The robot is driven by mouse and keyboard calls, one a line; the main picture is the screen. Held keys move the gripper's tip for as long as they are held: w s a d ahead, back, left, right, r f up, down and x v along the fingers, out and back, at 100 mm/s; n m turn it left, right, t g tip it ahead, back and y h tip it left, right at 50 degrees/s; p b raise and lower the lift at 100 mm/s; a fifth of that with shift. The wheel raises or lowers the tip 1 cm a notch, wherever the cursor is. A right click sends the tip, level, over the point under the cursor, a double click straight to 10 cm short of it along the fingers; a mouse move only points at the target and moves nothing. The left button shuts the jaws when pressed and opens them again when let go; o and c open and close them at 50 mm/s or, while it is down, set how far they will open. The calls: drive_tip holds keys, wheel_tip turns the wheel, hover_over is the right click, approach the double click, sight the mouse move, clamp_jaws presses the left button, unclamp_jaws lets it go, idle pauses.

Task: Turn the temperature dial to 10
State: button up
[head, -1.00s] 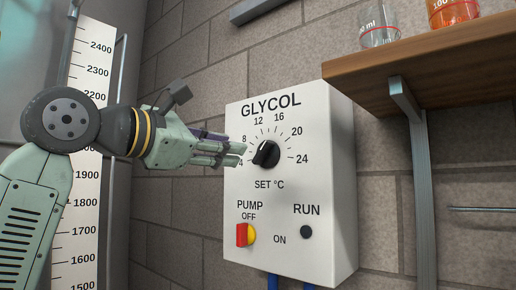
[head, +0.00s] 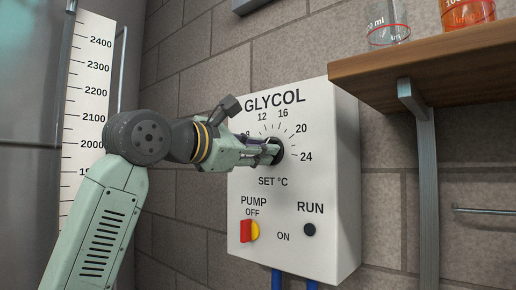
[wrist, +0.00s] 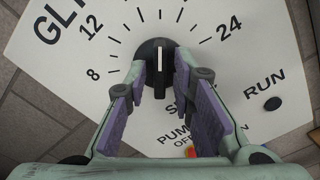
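The temperature dial is a round black knob with a raised bar; it shows in the wrist view (wrist: 159,53) and, mostly behind my fingers, in the head view (head: 279,149). Its white line points up in the wrist picture, between the 12 and 24 labels; I cannot read an exact value. My gripper (head: 270,152) is at the dial. In the wrist view my gripper (wrist: 160,82) is open, with one purple-padded finger on each side of the bar and visible gaps between. Part of the scale's low end is hidden in the head view.
The white GLYCOL box (head: 340,190) also carries a red and yellow pump switch (head: 249,231) and a black RUN button (head: 309,230) below the dial. A wooden shelf (head: 430,62) with glass beakers juts out at upper right. A level scale (head: 90,100) stands left.

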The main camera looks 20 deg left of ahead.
clamp_jaws()
drive_tip(key=shift+n, duration=0.3)
drive_tip(key=shift+w+a+n+b, duration=0.15)
drive_tip(key=shift+n+b, duration=0.7)
drive_tip(key=shift+n, duration=2.95)
drive_tip(key=shift+s+a+n+b, duration=0.15)
drive_tip(key=shift+n+b, duration=0.65)
drive_tip(key=shift+n, duration=3)
drive_tip(key=shift+w, duration=0.1)
drive_tip(key=shift+o, duration=1.3)
unclamp_jaws()
